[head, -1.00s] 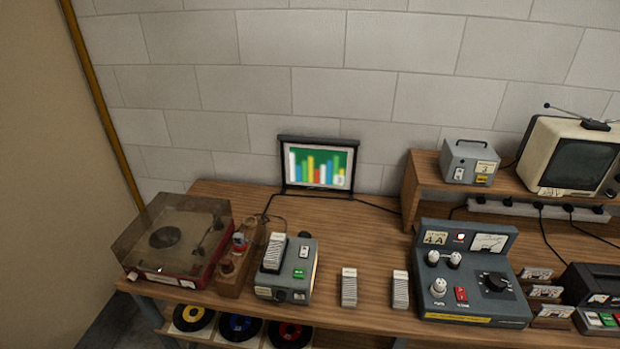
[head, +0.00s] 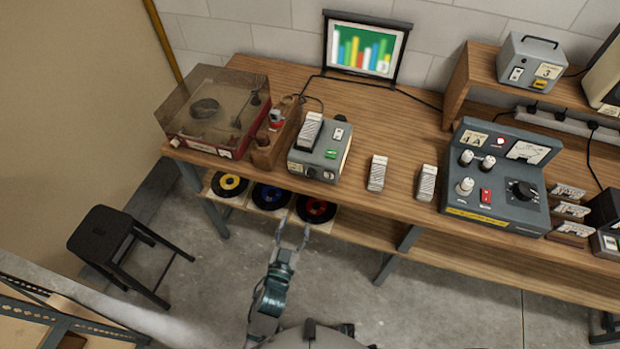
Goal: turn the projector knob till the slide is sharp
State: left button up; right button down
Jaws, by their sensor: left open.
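The slide projector (head: 302,163) is a grey box on the bench, with a slide tray (head: 309,130) on top and a green switch on its upper face. Small round dark parts show on its front; I cannot tell which is the focus knob. The screen (head: 364,52) stands at the back against the wall and shows coloured bars on green with soft, blurred edges. My left gripper (head: 295,226) is open and empty, in front of the bench and below the projector in the picture, apart from it. My right gripper is not in view.
A record player (head: 212,112) and a wooden block with small items (head: 268,152) stand left of the projector. Two slide trays (head: 377,173) and a grey control panel (head: 495,185) stand right. Records (head: 270,197) lie on the lower shelf. A black stool (head: 105,235) stands on the floor.

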pick_arm(q)
send_near(310, 177)
jog(key=w, duration=0.3)
jog(key=x, duration=0.5)
jog(key=shift+w+d, duration=0.15)
jog(key=shift+d, duration=0.35)
jog(key=shift+w+d, duration=0.1)
jog(key=shift+w, duration=0.3)
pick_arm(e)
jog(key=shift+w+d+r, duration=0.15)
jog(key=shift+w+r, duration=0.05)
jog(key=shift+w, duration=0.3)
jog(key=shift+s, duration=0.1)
